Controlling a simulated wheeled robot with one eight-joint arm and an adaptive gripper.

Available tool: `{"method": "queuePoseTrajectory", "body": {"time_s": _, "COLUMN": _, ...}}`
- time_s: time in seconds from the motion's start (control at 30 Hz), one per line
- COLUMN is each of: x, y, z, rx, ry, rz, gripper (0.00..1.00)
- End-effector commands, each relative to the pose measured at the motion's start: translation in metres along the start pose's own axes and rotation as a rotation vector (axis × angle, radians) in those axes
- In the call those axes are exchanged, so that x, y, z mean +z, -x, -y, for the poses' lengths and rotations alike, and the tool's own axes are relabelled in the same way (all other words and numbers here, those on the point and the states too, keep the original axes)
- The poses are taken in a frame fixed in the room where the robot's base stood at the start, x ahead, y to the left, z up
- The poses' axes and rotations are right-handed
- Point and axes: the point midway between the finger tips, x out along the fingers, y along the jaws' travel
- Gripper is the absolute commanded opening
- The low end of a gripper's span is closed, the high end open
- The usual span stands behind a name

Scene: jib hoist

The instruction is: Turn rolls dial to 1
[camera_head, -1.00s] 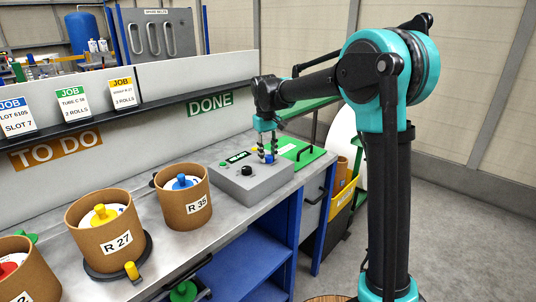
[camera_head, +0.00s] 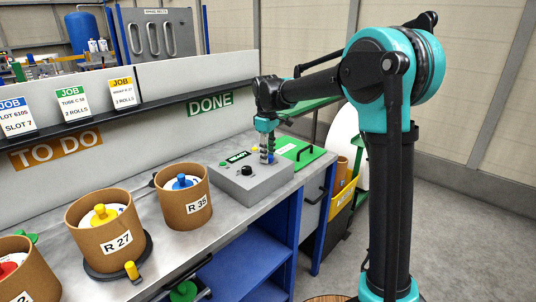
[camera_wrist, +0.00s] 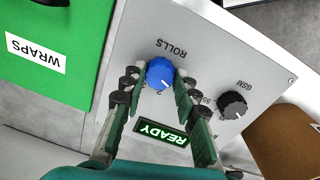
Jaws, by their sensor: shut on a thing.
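The rolls dial is a blue knob (camera_wrist: 160,73) on a grey control box, with the label ROLLS beside it in the wrist view, upside down. My gripper (camera_wrist: 158,80) has its two fingers on either side of the blue knob and is shut on it. In the head view my gripper (camera_head: 267,158) points down at the right part of the control box (camera_head: 250,188), and its fingers hide most of the knob. A digit 2 shows partly beside the knob; the dial's pointer setting cannot be read.
A black GSM knob (camera_wrist: 233,105) and a green READY display (camera_wrist: 161,134) are on the same box. A green WRAPS panel (camera_wrist: 60,40) lies beside it. Brown rolls R 35 (camera_head: 196,205) and R 27 (camera_head: 118,243) stand on the bench to the left.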

Motion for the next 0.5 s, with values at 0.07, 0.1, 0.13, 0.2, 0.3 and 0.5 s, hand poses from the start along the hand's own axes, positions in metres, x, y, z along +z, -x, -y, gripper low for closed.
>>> {"method": "queuePoseTrajectory", "body": {"time_s": 0.07, "x": -0.0001, "y": 0.0001, "z": 0.0000, "rx": 0.000, "ry": 0.003, "rz": 0.000, "gripper": 0.01}}
{"method": "queuePoseTrajectory", "body": {"time_s": 0.1, "x": -0.0001, "y": 0.0001, "z": 0.0000, "rx": 0.000, "ry": 0.003, "rz": 0.000, "gripper": 0.01}}
{"method": "queuePoseTrajectory", "body": {"time_s": 0.13, "x": -0.0001, "y": 0.0001, "z": 0.0000, "rx": 0.000, "ry": 0.003, "rz": 0.000, "gripper": 0.01}}
{"method": "queuePoseTrajectory", "body": {"time_s": 0.2, "x": -0.0001, "y": 0.0001, "z": 0.0000, "rx": 0.000, "ry": 0.003, "rz": 0.000, "gripper": 0.01}}
{"method": "queuePoseTrajectory", "body": {"time_s": 0.3, "x": 0.0000, "y": 0.0001, "z": 0.0000, "rx": 0.000, "ry": 0.002, "rz": 0.000, "gripper": 0.01}}
{"method": "queuePoseTrajectory", "body": {"time_s": 0.5, "x": 0.0000, "y": 0.0001, "z": 0.0000, "rx": 0.000, "ry": 0.002, "rz": 0.000, "gripper": 0.51}}
